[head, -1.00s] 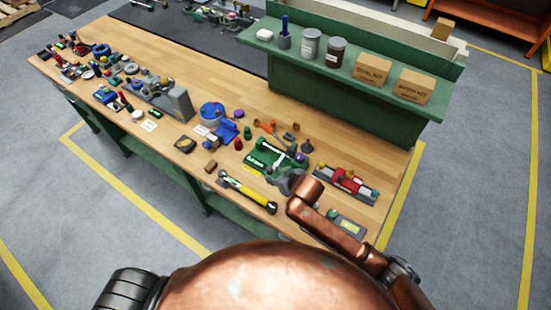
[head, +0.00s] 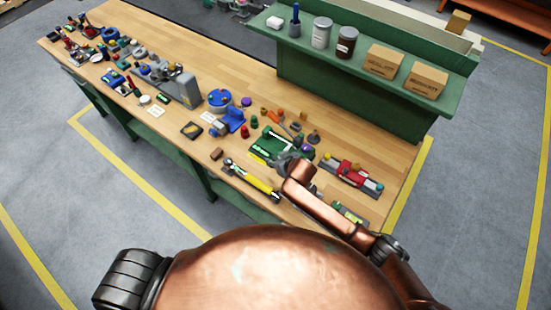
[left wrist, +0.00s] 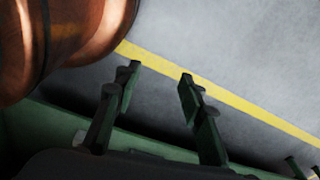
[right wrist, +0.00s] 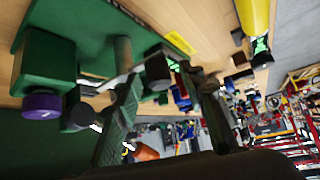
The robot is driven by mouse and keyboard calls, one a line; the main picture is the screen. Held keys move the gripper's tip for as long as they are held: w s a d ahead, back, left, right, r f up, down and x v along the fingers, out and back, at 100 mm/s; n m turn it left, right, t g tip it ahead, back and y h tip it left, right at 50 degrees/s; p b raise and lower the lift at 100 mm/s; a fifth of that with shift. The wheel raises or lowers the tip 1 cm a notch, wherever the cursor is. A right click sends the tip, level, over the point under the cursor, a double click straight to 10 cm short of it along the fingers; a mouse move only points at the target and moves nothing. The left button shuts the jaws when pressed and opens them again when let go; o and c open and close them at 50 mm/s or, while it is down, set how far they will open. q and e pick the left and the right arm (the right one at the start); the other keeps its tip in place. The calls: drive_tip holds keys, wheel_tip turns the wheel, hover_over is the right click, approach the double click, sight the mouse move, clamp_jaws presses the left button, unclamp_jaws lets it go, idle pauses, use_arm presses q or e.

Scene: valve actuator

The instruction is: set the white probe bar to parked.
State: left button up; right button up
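The green fixture (head: 265,145) stands near the bench's right front part, with a purple knob (head: 306,149) at its right side. In the right wrist view, the green block (right wrist: 48,62) and purple knob (right wrist: 42,106) are close at the left. A pale bar (right wrist: 122,76), likely the white probe bar, runs by a dark round end (right wrist: 157,68). My right gripper (right wrist: 168,82) is open, its fingers either side of that dark end; contact cannot be told. It shows small at the fixture in the head view (head: 290,163). My left gripper (left wrist: 158,76) is open and empty above the floor.
A yellow-handled hammer (head: 252,180) lies in front of the fixture. A red device (head: 350,174) stands to its right and a blue vise-like piece (head: 230,120) to its left. A green shelf (head: 350,110) with cans and boxes rises behind.

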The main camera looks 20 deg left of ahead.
drive_tip(key=c, duration=0.6)
drive_tip(key=shift+c, duration=1.4)
use_arm(q)
drive_tip(key=shift+s+a+f, duration=0.1)
drive_tip(key=shift+s, duration=0.95)
use_arm(e)
clamp_jaws()
use_arm(q)
drive_tip(key=shift+w, duration=0.2)
